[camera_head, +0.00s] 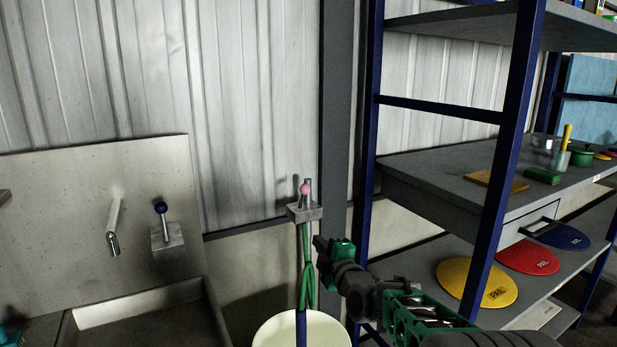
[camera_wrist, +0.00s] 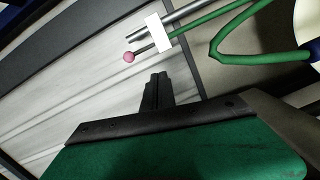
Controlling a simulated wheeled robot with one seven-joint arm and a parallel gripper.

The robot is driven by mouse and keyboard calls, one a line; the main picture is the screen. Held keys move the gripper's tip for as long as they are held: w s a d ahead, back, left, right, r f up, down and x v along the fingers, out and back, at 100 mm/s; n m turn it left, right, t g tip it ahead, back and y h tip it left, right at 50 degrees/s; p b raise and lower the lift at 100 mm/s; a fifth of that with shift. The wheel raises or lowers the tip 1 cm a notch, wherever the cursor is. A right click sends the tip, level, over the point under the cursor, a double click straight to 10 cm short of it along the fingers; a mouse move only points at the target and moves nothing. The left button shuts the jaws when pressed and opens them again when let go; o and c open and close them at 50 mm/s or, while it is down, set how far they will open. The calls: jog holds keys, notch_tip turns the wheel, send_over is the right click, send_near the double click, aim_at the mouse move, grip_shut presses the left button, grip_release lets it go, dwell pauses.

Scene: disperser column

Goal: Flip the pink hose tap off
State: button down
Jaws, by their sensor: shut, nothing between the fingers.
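The pink hose tap (camera_head: 305,189) is a small lever with a round pink knob, upright on a pale block (camera_head: 304,211) at the wall, left of the dark post. A green hose (camera_head: 307,268) hangs below it. In the wrist view the pink knob (camera_wrist: 129,57) is on a thin dark stem by the white block (camera_wrist: 159,33). My gripper (camera_head: 320,243) is below and a little right of the tap, apart from it. In the wrist view my gripper (camera_wrist: 157,77) shows its fingers together, empty, with a clear gap to the knob.
A sink (camera_head: 148,312) with a spout (camera_head: 112,232) and a blue-knobbed tap (camera_head: 161,209) is at left. A cream bucket (camera_head: 275,335) stands under the hose. A blue-framed shelf (camera_head: 502,170) with coloured lids is at right. The wall left of the tap is clear.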

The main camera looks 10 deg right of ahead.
aim_at(306, 191)
jog(key=r, duration=0.1)
jog(key=w+d+r+n+t, duration=0.1)
jog(key=r, duration=0.1)
jog(key=d+r+t, duration=0.1)
jog(key=shift+w+d+r+n+h, duration=0.1)
jog(key=shift+w+r+n+h, duration=0.1)
jog(key=shift+w+n+h, duration=0.15)
jog(key=shift+w, duration=0.1)
jog(key=w+p, duration=0.1)
jog(key=w, duration=0.3)
jog(key=w+a+r+p, duration=0.1)
jog(key=w+p, duration=0.1)
jog(key=w, duration=0.3)
jog(key=w+a+r+p, duration=0.1)
jog(key=w+p, duration=0.1)
jog(key=w, duration=0.2)
jog(key=shift+w+a, duration=0.15)
jog(key=shift+w, duration=0.1)
